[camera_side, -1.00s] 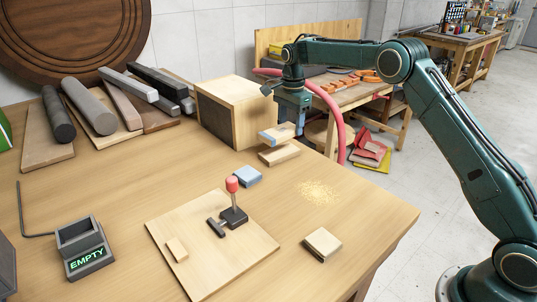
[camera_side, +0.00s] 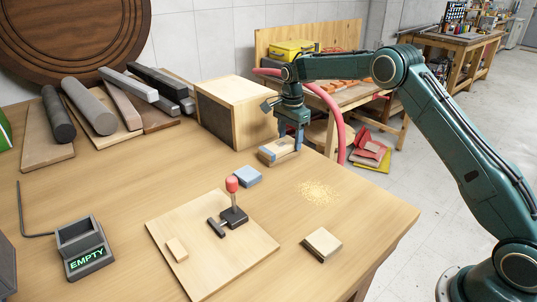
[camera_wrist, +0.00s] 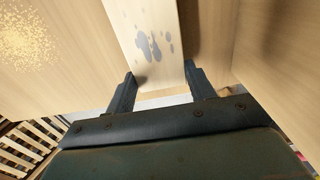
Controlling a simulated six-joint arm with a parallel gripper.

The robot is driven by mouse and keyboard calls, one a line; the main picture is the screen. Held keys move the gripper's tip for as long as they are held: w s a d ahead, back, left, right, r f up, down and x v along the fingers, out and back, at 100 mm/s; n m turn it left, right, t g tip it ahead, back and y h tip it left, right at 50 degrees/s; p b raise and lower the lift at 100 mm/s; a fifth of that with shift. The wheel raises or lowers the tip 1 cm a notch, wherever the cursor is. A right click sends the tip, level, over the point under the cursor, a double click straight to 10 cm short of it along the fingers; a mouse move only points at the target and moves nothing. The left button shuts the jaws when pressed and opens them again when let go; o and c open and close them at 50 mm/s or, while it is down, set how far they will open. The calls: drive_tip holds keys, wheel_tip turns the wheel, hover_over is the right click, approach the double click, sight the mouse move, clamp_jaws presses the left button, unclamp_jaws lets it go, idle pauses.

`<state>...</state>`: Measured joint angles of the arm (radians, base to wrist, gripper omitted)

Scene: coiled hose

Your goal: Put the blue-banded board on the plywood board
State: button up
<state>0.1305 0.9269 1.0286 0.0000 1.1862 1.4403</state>
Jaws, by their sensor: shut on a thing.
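The blue-banded board (camera_side: 269,151) is pale wood with blue on its side, at the back of the bench in the side view. My gripper (camera_side: 290,142) is shut on its near end. In the wrist view my gripper (camera_wrist: 160,92) has one finger on each side of the board (camera_wrist: 150,45), whose top has blue-grey spots. The pale board under it, seemingly the plywood board, is almost wholly covered. The held board is down at it, roughly lined up; whether they touch is hard to tell.
A large wooden box (camera_side: 235,112) stands close behind. A panel (camera_side: 180,235) with a red-knobbed lever (camera_side: 232,188), a small board stack (camera_side: 322,243) and an EMPTY holder (camera_side: 83,247) are nearer. Sawdust (camera_side: 318,191) lies on the right.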

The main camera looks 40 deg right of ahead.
drive_tip(key=shift+f, duration=0.15)
drive_tip(key=o, duration=1)
wheel_tip(320, 180, up, 12)
drive_tip(key=shift+r, duration=0.2)
idle(0.5)
